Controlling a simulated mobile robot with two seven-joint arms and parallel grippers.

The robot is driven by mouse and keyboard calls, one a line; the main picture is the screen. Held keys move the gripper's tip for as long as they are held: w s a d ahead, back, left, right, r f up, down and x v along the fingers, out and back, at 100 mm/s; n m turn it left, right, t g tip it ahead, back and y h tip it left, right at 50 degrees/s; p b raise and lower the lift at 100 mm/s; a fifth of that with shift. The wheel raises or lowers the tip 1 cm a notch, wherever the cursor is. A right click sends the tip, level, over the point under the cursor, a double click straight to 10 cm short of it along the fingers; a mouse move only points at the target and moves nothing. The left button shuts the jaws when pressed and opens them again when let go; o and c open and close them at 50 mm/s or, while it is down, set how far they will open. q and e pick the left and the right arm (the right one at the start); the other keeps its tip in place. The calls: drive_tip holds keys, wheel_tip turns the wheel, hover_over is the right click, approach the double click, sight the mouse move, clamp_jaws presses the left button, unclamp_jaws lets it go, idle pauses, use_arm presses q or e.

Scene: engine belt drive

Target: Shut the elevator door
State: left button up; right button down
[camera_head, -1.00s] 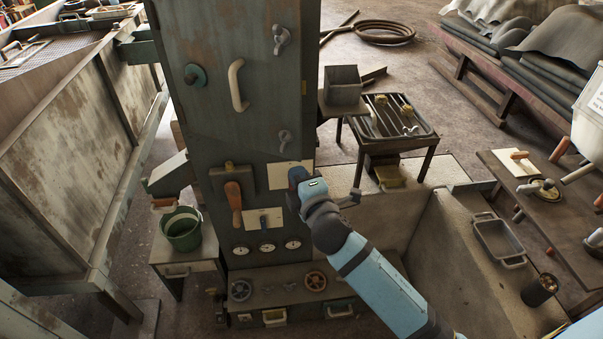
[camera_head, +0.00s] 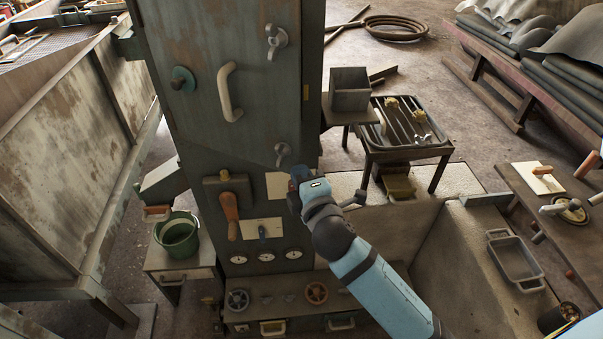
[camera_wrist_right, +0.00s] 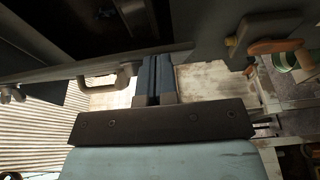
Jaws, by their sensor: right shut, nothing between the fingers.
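The elevator door (camera_head: 190,50) is the tall grey-green panel on the front of the metal housing in the head view. It bears a pale curved handle (camera_head: 228,92) and wing nuts (camera_head: 276,42). Its lower edge slants across the housing, and the door looks ajar. In the wrist view the door's edge (camera_wrist_right: 100,66) and handle cross the left side, with a dark gap above. My right gripper (camera_head: 296,180) is beside the housing, near the door's lower right corner. Its dark fingers (camera_wrist_right: 155,80) are together and empty; contact with the door cannot be told. My left gripper is out of view.
Below the door are an orange-handled lever (camera_head: 230,208), gauges (camera_head: 266,255) and handwheels (camera_head: 316,293). A green bucket (camera_head: 178,235) stands at left.

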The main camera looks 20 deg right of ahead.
idle(0.3)
drive_tip(key=w+d+n+y+p, duration=0.1)
drive_tip(key=w+d+y+p, duration=0.1)
drive_tip(key=w+d, duration=0.8)
drive_tip(key=w+p, duration=0.1)
drive_tip(key=w, duration=0.2)
drive_tip(key=shift+p, duration=0.3)
drive_tip(key=shift+d, duration=0.1)
